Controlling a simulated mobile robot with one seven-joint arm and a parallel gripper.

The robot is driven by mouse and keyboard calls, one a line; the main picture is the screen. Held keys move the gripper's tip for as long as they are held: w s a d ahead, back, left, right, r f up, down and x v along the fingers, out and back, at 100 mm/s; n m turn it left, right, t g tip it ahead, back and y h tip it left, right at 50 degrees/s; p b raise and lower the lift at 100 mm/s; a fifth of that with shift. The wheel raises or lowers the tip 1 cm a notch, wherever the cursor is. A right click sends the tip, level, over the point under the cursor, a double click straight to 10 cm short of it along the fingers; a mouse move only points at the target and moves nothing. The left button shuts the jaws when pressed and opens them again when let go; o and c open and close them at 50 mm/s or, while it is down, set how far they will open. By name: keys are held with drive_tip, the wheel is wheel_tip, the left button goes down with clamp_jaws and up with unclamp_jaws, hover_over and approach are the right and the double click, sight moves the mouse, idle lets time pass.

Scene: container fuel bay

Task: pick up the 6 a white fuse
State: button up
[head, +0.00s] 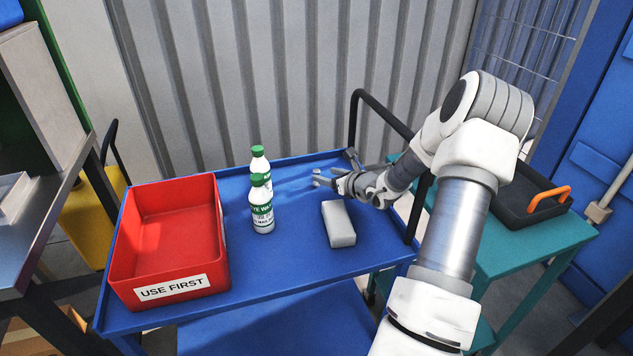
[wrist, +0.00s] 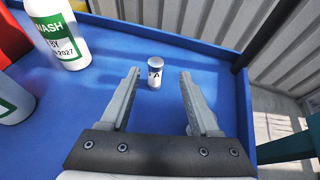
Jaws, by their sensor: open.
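The white fuse (wrist: 155,73) stands upright on the blue cart top, a small white cylinder with a dark letter A on its side; the rest of its marking is too small to read. In the head view a small whitish thing (head: 317,173) at my fingertips appears to be the fuse. My gripper (wrist: 160,88) is open, its two fingers apart, pointing at the fuse. The fuse shows in line with the gap, just beyond the fingertips and slightly left of the middle. My gripper also shows in the head view (head: 326,179), low over the cart.
Two eye wash bottles (head: 261,208) (head: 259,161) stand left of my gripper. A grey-white block (head: 338,224) lies in front of it. A red USE FIRST bin (head: 219,250) fills the cart's left side. The blue cart top (head: 285,255) is clear between them. A black rail (head: 375,100) rises at right.

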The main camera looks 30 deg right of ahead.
sight(317, 186)
drive_tip(key=x, duration=0.1)
drive_tip(key=b+x, duration=0.1)
drive_tip(key=x, duration=0.1)
drive_tip(key=f+x, duration=0.1)
drive_tip(key=shift+w+a+f+b, duration=0.1)
drive_tip(key=shift+w+a+b, duration=0.1)
drive_tip(key=shift+a+b, duration=0.15)
drive_tip(key=shift+w+f, duration=0.1)
drive_tip(key=shift+w, duration=0.35)
clamp_jaws()
